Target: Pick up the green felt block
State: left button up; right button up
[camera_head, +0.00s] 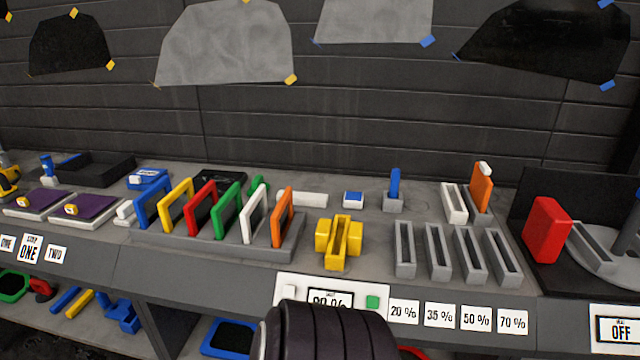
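No green piece is clearly recognisable as a felt block. A small green object (259,184) shows partly behind the rack of coloured frames, and I cannot make out its full shape. A green upright frame (227,212) stands in the rack between a red one and a white one. Neither of my grippers is in view. A dark ribbed part, probably mine, rises at the bottom centre and covers part of a display panel.
The grey rack (185,243) holds several upright frames on the bench. To its right are a yellow holder (337,243) and several grey slotted holders (438,253). A red block (546,230) stands at the right. A display panel (335,287) with a small green square hangs at the front edge.

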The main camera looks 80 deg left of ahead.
aim_at(258, 180)
jog(key=u, duration=3.15)
jog(key=j+z, duration=0.25)
jog(key=j, duration=0.3)
jog(key=k+j+z, duration=0.25)
jog(key=j, duration=0.25)
jog(key=i+j, duration=0.05)
